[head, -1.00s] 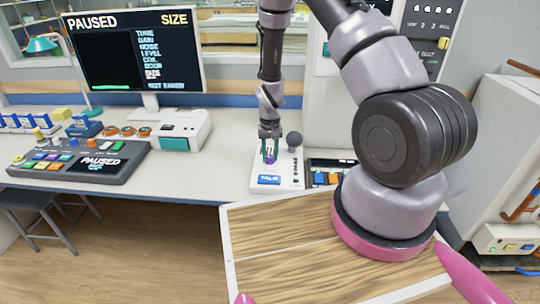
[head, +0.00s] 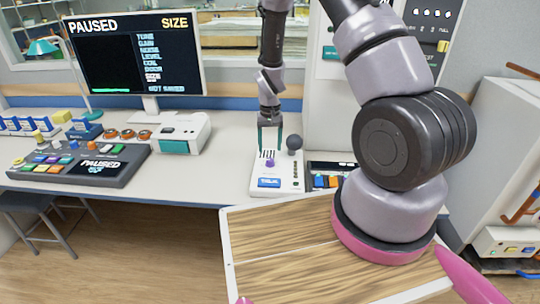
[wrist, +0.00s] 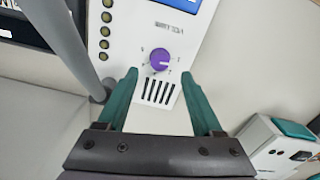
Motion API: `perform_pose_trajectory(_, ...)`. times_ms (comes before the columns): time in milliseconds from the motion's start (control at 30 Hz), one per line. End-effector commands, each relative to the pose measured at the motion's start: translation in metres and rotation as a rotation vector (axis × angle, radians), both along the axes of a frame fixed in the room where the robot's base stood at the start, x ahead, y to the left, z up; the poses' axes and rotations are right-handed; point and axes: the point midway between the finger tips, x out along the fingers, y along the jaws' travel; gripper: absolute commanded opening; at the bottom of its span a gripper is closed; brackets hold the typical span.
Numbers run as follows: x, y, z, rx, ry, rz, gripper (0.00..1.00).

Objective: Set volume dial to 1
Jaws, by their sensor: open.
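The purple dial (head: 270,162) sits on a white control box (head: 291,183) on the bench. In the wrist view the purple dial (wrist: 160,58) has a pale mark on it and small figures around it that I cannot read. I cannot tell which figure it points to. My gripper (head: 269,148) is above and behind the dial, its teal fingers apart and empty. In the wrist view my gripper (wrist: 160,78) has a finger on either side below the dial, with a visible gap to it.
A colored-button panel (head: 326,181) stands at the right. A console (head: 85,163), a white-and-teal device (head: 182,135) and a monitor (head: 135,55) stand at the left.

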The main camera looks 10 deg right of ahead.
Motion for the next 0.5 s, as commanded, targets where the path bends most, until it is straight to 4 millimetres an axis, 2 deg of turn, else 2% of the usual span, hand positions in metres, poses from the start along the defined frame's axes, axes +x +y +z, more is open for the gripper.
perform_pose_trajectory(33,0.001,0.000,0.012,0.000,-0.004,0.002,0.68)
perform_pose_trajectory(200,0.001,0.000,0.038,0.000,-0.003,0.002,0.68)
perform_pose_trajectory(333,0.000,0.000,0.049,0.000,-0.001,0.002,0.68)
perform_pose_trajectory(500,0.000,0.000,0.051,-0.001,0.001,0.001,0.68)
